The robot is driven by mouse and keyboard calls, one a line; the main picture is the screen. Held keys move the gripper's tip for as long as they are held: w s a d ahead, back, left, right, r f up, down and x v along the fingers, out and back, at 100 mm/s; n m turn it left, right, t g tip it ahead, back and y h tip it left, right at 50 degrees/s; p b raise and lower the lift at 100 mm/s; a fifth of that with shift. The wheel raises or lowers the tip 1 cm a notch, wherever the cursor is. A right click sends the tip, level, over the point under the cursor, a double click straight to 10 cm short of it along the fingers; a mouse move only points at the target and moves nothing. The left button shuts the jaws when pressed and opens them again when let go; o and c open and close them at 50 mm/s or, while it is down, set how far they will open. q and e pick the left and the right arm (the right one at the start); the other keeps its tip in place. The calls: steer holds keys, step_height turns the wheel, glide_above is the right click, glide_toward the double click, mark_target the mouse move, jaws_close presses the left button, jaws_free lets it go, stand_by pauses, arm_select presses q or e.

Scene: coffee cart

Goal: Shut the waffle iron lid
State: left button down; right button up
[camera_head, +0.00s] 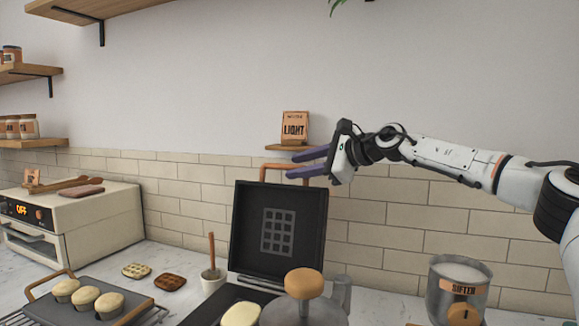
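The waffle iron lid (305,205) stands upright, a black square panel with a grey grid on its inner face. Its orange handle (264,173) rises from the top edge. The lower part of the waffle iron (212,306) lies in front of the lid, partly hidden by other things. My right gripper (294,165) is at the handle's right side, with two purple fingers pointing left and a gap between them. I cannot tell whether the fingers touch the handle or only overlap it in the picture. My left gripper is not in view.
A round container with an orange knob (304,283) and a pale yellow item (241,315) are in front of the lid. A sifter (457,290) stands at right. A mortar with pestle (213,277), waffles (170,282) and a muffin tray (130,314) are left. A shelf (290,148) is behind.

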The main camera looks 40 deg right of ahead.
steer(key=shift+x, duration=1.75)
jaws_close()
